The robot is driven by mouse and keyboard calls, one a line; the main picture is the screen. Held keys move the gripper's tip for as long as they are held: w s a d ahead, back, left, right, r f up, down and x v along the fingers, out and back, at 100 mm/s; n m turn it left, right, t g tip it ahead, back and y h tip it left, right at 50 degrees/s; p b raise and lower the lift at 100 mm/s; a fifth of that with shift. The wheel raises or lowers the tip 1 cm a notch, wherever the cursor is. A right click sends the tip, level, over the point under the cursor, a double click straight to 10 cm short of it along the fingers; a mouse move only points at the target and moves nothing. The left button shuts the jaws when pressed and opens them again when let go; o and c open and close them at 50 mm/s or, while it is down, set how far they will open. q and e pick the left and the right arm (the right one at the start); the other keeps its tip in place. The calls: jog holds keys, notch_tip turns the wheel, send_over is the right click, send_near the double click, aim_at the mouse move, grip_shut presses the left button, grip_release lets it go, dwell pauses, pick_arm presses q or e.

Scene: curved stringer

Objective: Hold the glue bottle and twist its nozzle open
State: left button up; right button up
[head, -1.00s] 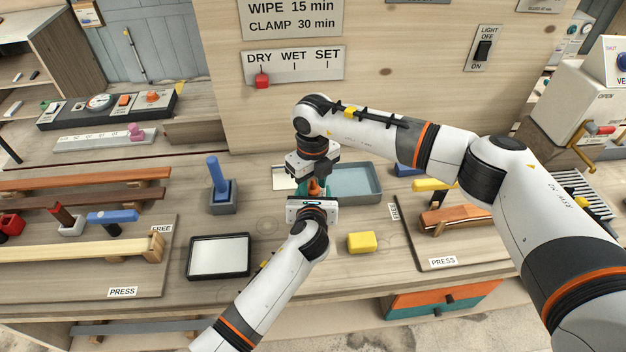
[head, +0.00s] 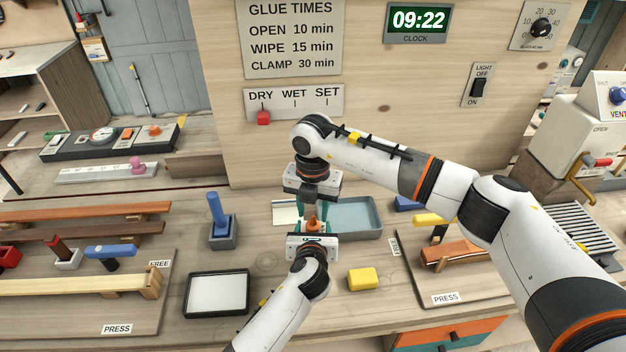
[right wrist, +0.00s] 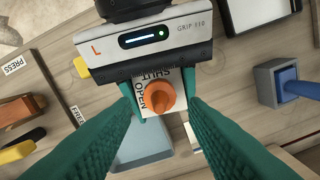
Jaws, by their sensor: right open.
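The glue bottle's orange nozzle (head: 314,226) shows between my two grippers in the head view. In the right wrist view the nozzle (right wrist: 159,96) sits on a pale top marked SHUT and OPEN, its pointed side toward OPEN. My left gripper (head: 312,242) is at the bottle from the near side; teal fingers flank the pale top, so it appears shut on the bottle. The bottle's body is mostly hidden. My right gripper (head: 313,213) points down from above. Its teal fingers are open on both sides of the nozzle, apart from it.
A blue-grey tray (head: 357,217) lies just behind the bottle. A yellow block (head: 363,279), a dark-rimmed white tray (head: 218,293) and a blue-handled tool in a grey holder (head: 222,228) stand nearby. Press boards lie left and right. A wooden panel rises behind the bench.

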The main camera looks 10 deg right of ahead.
aim_at(313, 216)
notch_tip(313, 216, up, 8)
dwell(0.4)
jog(key=n, duration=0.5)
jog(key=shift+s+f, duration=0.1)
jog(key=shift+f, duration=0.2)
notch_tip(313, 216, down, 12)
jog(key=shift+r, duration=0.15)
